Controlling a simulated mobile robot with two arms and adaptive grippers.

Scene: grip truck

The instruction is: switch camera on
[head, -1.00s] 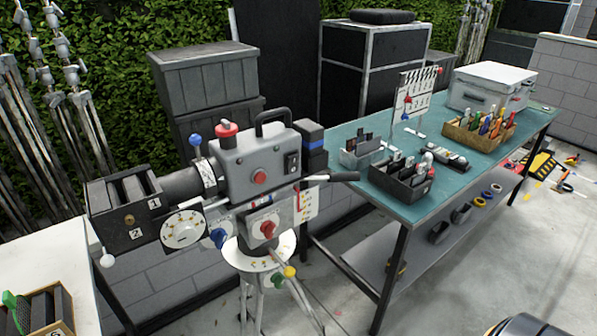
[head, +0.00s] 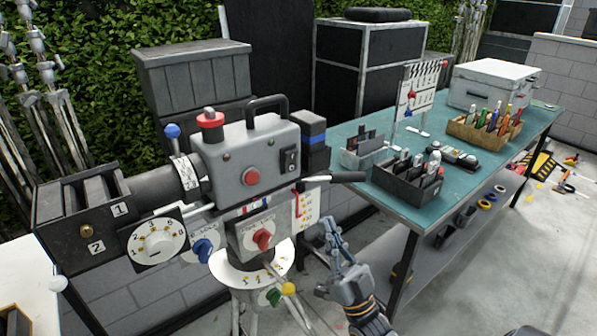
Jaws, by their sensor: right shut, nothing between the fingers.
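The grey film camera (head: 230,160) stands on a tripod in the middle left, lens box to the left. Its side has a black rocker switch (head: 290,160) near the rear edge and a round red button (head: 251,176). A red knob (head: 210,119) sits on top. Which way the rocker is set is too small to tell. My right gripper (head: 329,228) is shut and empty, pointing up, below and right of the switch and apart from it in the picture. My left gripper is not in view.
A black handle (head: 348,177) sticks out right of the camera, above my right gripper. Below the body are a red knob (head: 263,239) and a blue knob (head: 203,250). A teal workbench (head: 408,212) with boxes and a clapperboard stands to the right.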

